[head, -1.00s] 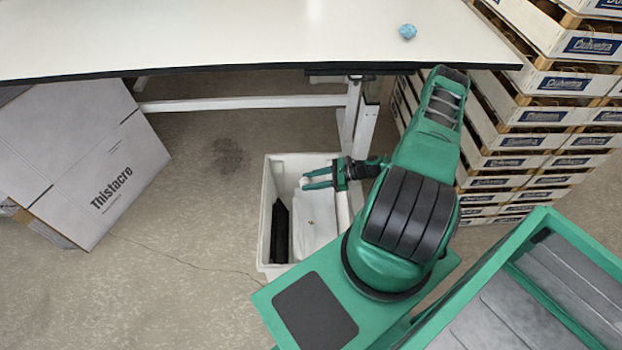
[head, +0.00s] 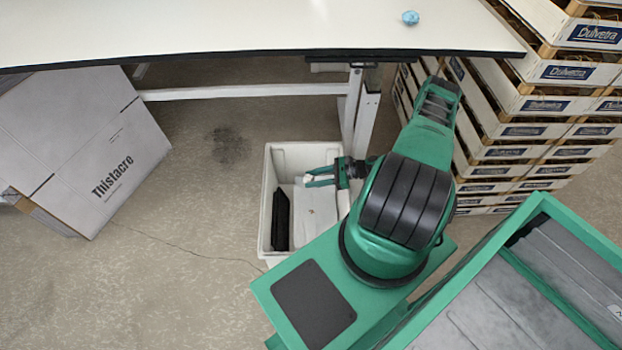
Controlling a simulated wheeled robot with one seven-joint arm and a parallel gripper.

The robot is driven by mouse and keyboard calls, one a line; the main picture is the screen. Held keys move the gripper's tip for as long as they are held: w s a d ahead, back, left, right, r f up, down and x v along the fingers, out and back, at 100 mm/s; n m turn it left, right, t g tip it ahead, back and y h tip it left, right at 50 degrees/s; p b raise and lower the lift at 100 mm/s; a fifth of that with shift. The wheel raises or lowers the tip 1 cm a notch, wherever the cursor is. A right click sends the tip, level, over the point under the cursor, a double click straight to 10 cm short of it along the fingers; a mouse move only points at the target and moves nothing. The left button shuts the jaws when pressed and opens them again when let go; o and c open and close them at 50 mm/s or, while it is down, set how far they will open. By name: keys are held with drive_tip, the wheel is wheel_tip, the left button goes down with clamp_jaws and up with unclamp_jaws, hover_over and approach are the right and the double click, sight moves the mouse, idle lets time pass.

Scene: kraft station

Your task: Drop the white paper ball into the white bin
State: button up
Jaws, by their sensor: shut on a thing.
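The white bin (head: 267,205) stands on the floor below the table, just ahead of my base. My gripper (head: 309,178) is over the bin's open top, toward its right side. It is shut on the white paper ball (head: 311,179), a small white patch between the two green fingertips. The fingers cover part of the ball. I cannot tell its exact height above the bin's bottom.
In the bin lie a black object (head: 281,218) and a white sheet-like thing (head: 316,225). A blue ball (head: 410,18) rests on the table (head: 230,25). A carton (head: 95,150) stands left, stacked crates (head: 520,145) right. Floor between carton and bin is clear.

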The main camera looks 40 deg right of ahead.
drive_tip(key=o, duration=1.1)
drive_tip(key=v, duration=1)
drive_tip(key=shift+s+d+r, duration=0.1)
drive_tip(key=shift+s+d, duration=0.15)
drive_tip(key=shift+s, duration=0.1)
